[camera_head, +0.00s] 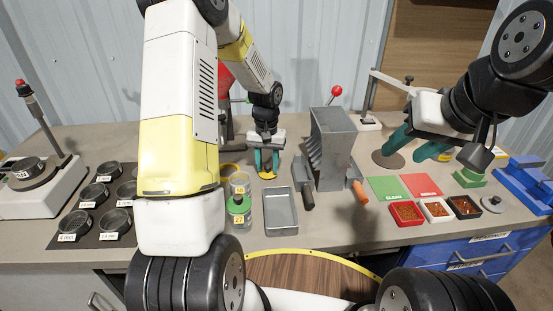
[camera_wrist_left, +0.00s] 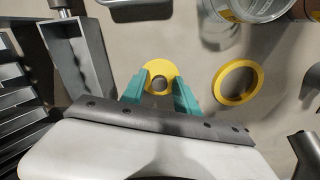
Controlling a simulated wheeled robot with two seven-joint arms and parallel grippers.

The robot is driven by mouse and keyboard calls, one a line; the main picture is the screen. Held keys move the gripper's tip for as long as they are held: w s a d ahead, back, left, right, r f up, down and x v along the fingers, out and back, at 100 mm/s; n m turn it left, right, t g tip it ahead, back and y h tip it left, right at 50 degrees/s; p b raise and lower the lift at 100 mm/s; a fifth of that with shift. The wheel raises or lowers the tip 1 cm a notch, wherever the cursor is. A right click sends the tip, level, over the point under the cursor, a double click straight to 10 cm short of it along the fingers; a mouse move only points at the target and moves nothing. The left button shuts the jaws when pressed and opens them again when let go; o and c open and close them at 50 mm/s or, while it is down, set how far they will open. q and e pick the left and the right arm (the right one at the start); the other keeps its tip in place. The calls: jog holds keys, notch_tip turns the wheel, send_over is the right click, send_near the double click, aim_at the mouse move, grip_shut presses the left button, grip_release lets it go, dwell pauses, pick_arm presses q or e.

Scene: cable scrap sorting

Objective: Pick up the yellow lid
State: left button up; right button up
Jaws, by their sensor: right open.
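A flat yellow disc with a round grey centre, apparently the yellow lid (camera_wrist_left: 158,67), lies between the teal fingertips of my left gripper (camera_wrist_left: 161,82) in the left wrist view. The fingertips stand apart on either side of its centre; whether they press on it is unclear. In the head view my left gripper (camera_head: 266,161) points down at the bench, with the yellow lid (camera_head: 267,175) at its tips. A separate yellow ring (camera_wrist_left: 220,83) lies beside it. My right gripper (camera_head: 414,146) is open and empty over the bench at right.
Clear jars (camera_head: 239,205) with labels stand near the yellow ring. A metal tray (camera_head: 280,232) lies in front of the left gripper. A grey slotted block (camera_head: 334,150) stands to its right. Green and red pads (camera_head: 389,188) and small sample trays (camera_head: 406,224) sit farther right.

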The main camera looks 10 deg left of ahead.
pick_arm(q)
grip_shut()
jog(key=shift+r, duration=0.15)
